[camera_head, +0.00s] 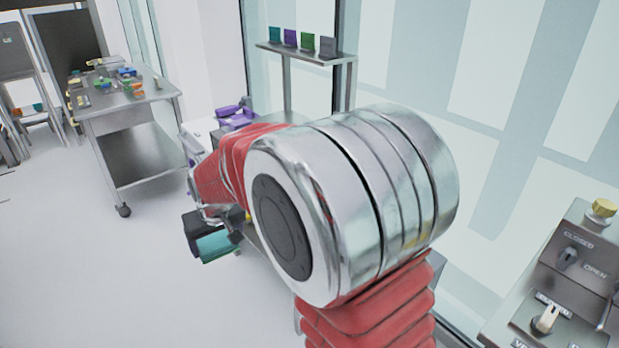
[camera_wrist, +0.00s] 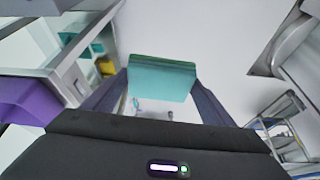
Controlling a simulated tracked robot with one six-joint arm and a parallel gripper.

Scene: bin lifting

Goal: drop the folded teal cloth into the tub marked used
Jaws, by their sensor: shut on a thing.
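The folded teal cloth (camera_wrist: 161,80) is between the two dark fingers of my gripper (camera_wrist: 160,88) in the wrist view. The gripper is shut on it and holds it up, with pale floor showing beyond. In the head view the teal cloth (camera_head: 217,246) hangs at the end of my arm, left of the middle. The dark gripper (camera_head: 200,232) is partly hidden there by my own arm. I cannot pick out a tub marked used in either view; my arm covers much of the middle of the head view.
A metal cart (camera_head: 135,105) with several small items stands at the left. A high shelf (camera_head: 305,54) holds teal, purple, green and grey upright pieces. Purple items (camera_head: 235,115) lie behind my arm. A control panel (camera_head: 570,265) stands at right. The floor at left front is clear.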

